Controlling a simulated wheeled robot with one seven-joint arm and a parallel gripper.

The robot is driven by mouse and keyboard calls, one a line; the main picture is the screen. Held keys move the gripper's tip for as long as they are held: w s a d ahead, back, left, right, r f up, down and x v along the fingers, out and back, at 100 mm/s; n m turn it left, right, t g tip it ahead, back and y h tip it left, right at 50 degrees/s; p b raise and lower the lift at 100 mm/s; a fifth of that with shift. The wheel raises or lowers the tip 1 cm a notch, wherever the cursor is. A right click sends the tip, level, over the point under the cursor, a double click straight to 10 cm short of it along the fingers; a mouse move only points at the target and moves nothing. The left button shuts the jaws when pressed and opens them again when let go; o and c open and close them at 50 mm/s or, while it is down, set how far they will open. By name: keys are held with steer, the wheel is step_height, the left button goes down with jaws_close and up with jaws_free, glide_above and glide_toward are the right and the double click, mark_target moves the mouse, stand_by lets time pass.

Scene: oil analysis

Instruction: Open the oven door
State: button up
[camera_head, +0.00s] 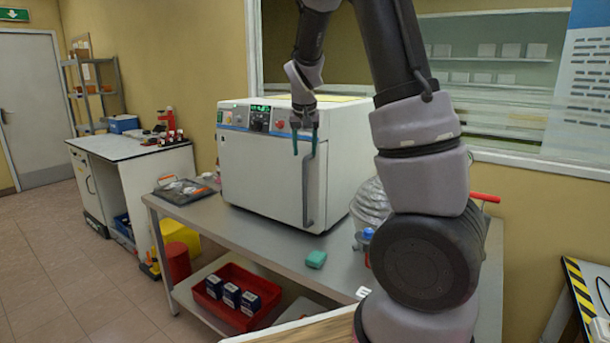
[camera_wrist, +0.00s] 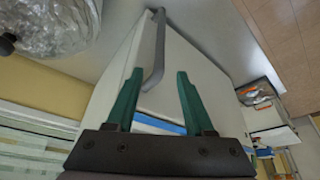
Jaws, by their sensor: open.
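The white oven (camera_head: 265,165) stands on the grey bench, and its front door (camera_head: 262,178) looks shut. A long grey upright handle (camera_head: 306,195) runs down the right side of the door. My gripper (camera_head: 304,149) is open in front of the handle's upper part, with its green fingers pointing down. In the wrist view, the fingertips of my gripper (camera_wrist: 157,76) lie to either side of the handle's near end (camera_wrist: 153,82) in the picture. I cannot tell whether they touch it. The handle (camera_wrist: 160,38) stretches away from there along the door.
A green block (camera_head: 316,259) lies on the bench (camera_head: 265,232) before the oven. A dark tray (camera_head: 182,192) is on the left. A red bin (camera_head: 238,317) with boxes sits on the lower shelf.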

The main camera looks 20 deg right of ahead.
mark_target(305, 167)
steer(key=x, duration=1)
steer(key=shift+f, duration=0.25)
jaws_close()
stand_by(1.0)
